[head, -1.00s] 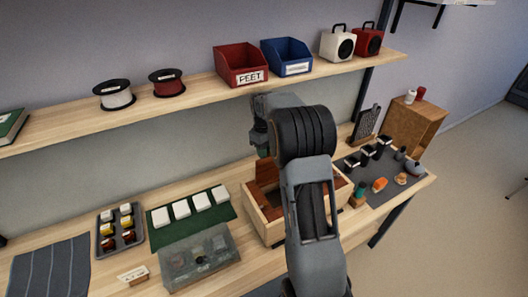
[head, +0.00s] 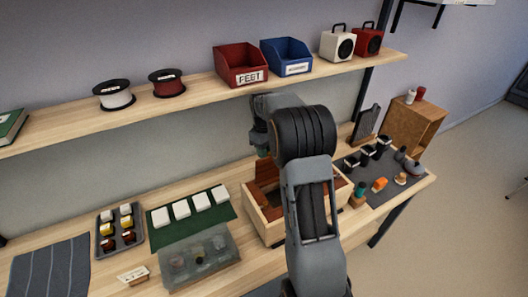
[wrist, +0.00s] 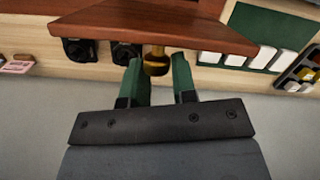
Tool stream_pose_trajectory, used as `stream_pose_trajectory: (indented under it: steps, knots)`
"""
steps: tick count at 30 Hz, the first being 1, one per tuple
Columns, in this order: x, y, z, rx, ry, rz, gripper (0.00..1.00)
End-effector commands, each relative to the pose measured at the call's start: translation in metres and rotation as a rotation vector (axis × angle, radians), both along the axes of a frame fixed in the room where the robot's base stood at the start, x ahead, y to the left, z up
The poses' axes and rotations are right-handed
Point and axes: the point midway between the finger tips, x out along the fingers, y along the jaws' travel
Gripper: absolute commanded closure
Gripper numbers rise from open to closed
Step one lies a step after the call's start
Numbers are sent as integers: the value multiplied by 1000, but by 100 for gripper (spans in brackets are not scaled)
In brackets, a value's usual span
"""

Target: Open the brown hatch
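The brown hatch (head: 267,172) stands raised and tilted at the open top of a pale wooden box (head: 262,222) on the bench. In the wrist view the brown hatch (wrist: 155,25) spans the top as a slanted panel with a brass knob (wrist: 157,64). My gripper (wrist: 160,78) has its two green fingers on either side of that knob and looks shut on it. In the head view my gripper (head: 262,145) is at the hatch's upper edge, and my arm hides the box's right part.
A tray of small jars (head: 118,232), a green mat with white blocks (head: 215,212) and a clear case (head: 198,262) lie left of the box. A dark mat with small parts (head: 385,195) is at the right. Bins (head: 240,60) stand on the shelf above.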

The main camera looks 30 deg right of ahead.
Motion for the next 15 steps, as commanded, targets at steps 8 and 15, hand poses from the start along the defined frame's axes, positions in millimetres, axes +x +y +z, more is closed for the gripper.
stream_pose_trajectory:
  steps: [8,15]
  knots:
    - [-1,-2,-3,-6,4,4,52]
    - [0,1,0,-5,2,8,52]
